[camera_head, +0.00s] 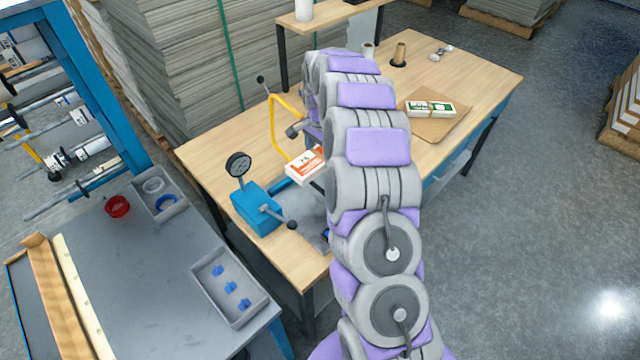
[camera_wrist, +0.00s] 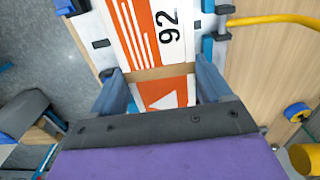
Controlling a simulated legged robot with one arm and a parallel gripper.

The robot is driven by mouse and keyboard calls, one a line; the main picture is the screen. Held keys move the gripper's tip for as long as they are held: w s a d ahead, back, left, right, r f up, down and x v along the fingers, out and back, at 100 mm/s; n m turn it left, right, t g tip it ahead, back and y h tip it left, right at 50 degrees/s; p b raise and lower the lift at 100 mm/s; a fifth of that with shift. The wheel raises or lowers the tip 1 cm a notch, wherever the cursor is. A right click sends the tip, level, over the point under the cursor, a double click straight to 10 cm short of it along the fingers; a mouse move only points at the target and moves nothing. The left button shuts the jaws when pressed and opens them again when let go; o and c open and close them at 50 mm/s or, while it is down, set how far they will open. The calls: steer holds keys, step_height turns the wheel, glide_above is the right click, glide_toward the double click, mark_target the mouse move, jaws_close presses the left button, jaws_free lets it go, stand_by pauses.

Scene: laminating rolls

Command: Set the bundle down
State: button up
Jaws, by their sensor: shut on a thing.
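The bundle (camera_head: 305,166) is a white stack with orange print, near the middle of the wooden table, left of my arm. In the wrist view the bundle (camera_wrist: 150,30) shows "92" and a tan band across it. My gripper (camera_wrist: 163,88) is shut on the bundle, one finger on each side near the band. A fixture with blue corner pieces (camera_wrist: 209,47) and a yellow handle lies around it. I cannot tell whether the bundle touches the surface below. My arm hides most of the gripper in the head view. A second, green-and-white bundle (camera_head: 430,109) lies on a brown mat (camera_head: 438,128).
A blue device with a round gauge (camera_head: 256,207) stands left of the bundle. A yellow bent handle (camera_head: 272,125) rises behind it. A grey bench (camera_head: 130,270) with trays is at lower left. The table's right part (camera_head: 480,85) is mostly clear.

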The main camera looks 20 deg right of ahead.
step_height(320, 180, down, 14)
steer(key=b, duration=0.2)
steer(key=shift+r+b, duration=0.15)
steer(key=shift+b, duration=0.2)
steer(key=o, duration=1.3)
steer(key=shift+o, duration=0.2)
steer(key=shift+r, duration=0.1)
